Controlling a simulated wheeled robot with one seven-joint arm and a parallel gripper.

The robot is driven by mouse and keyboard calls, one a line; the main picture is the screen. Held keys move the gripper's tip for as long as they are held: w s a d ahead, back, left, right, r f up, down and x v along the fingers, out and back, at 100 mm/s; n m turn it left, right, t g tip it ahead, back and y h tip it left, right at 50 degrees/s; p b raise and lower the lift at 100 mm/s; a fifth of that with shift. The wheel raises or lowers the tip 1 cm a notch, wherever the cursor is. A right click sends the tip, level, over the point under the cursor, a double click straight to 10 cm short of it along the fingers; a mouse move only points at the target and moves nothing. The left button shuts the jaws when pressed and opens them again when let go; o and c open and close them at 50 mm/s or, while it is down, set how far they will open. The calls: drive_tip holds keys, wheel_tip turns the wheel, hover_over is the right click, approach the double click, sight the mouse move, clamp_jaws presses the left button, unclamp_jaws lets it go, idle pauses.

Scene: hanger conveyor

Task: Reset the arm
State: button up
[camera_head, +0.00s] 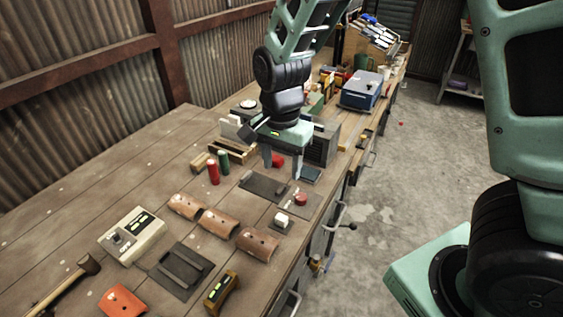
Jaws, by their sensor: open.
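My gripper (283,160) hangs above the wooden workbench (130,178), pointing down. A dark flat plate (264,187) lies on the bench just below and in front of the fingers. My arm comes down from the top of the view and partly hides the things behind it.
Near the gripper stand a red cylinder (213,172), a green cylinder (223,162) and a red button (300,199). Brown curved pieces (257,244), a beige control box (132,235) and a mallet (88,265) lie nearer. A blue box (361,91) stands behind. The floor at right is mostly clear.

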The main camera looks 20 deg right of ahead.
idle(0.3)
drive_tip(key=s+a+r+n+b, duration=0.1)
drive_tip(key=s+a+n+b, duration=0.1)
drive_tip(key=s+n, duration=0.7)
drive_tip(key=s+a+r+n+b, duration=0.1)
drive_tip(key=s+a+n, duration=0.3)
drive_tip(key=s+n, duration=0.5)
drive_tip(key=shift+s+a+n+y+b, duration=0.15)
drive_tip(key=shift+s+n+y+b, duration=0.15)
drive_tip(key=shift+s+b, duration=0.6)
drive_tip(key=shift+s, duration=0.1)
